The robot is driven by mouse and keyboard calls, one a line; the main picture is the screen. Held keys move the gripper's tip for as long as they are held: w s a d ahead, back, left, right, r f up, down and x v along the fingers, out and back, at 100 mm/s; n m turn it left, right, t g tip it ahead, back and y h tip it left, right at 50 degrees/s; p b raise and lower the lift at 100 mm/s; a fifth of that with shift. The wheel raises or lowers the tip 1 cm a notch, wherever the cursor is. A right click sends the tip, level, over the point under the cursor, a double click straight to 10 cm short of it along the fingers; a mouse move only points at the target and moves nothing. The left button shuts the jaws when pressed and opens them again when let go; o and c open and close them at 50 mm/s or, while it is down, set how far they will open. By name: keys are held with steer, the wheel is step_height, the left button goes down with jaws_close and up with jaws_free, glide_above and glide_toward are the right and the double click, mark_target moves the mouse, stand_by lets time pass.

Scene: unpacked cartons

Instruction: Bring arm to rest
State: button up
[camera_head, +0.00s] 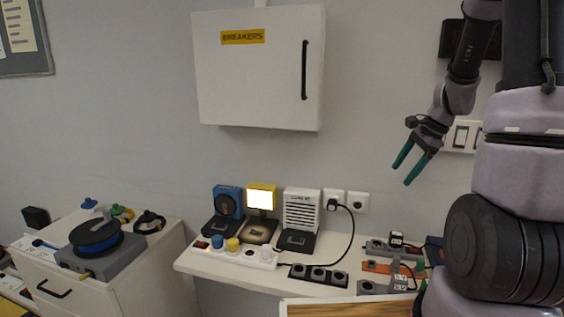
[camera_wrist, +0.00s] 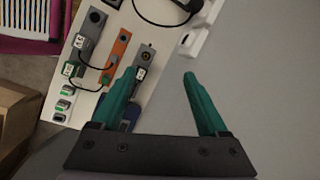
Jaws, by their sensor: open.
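My gripper (camera_head: 410,167) has two green fingers. In the head view it hangs in the air at the right, in front of the wall and above the right part of the white shelf (camera_head: 190,264). Its fingers are apart with nothing between them, and they point down and to the left. In the wrist view my gripper (camera_wrist: 158,88) also shows spread and empty, with grey wall between the fingertips. It touches nothing that I can see.
A white breaker box (camera_head: 262,90) hangs on the wall. The shelf holds a white speaker-like unit (camera_head: 301,211), a lit yellow lamp (camera_head: 261,198), a blue device (camera_head: 228,205) and power strips (camera_head: 318,274). A white cabinet (camera_head: 150,262) stands left. A cardboard carton (camera_wrist: 16,112) shows in the wrist view.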

steer(key=s+a+r+n+t, duration=0.1)
steer(key=s+a+r+n, duration=0.2)
steer(key=s+r, duration=0.3)
steer(key=s+a+r+n+t+h, duration=0.1)
steer(key=s+a+r+n, duration=0.3)
steer(key=r, duration=0.4)
steer(key=s+a+r+n+t+h, duration=0.1)
steer(key=s+a+r+n+t, duration=0.1)
steer(key=s+a+r+n, duration=0.2)
steer(key=s+r+n, duration=0.1)
steer(key=s+r, duration=0.2)
steer(key=s, duration=0.1)
steer(key=shift+t, duration=0.4)
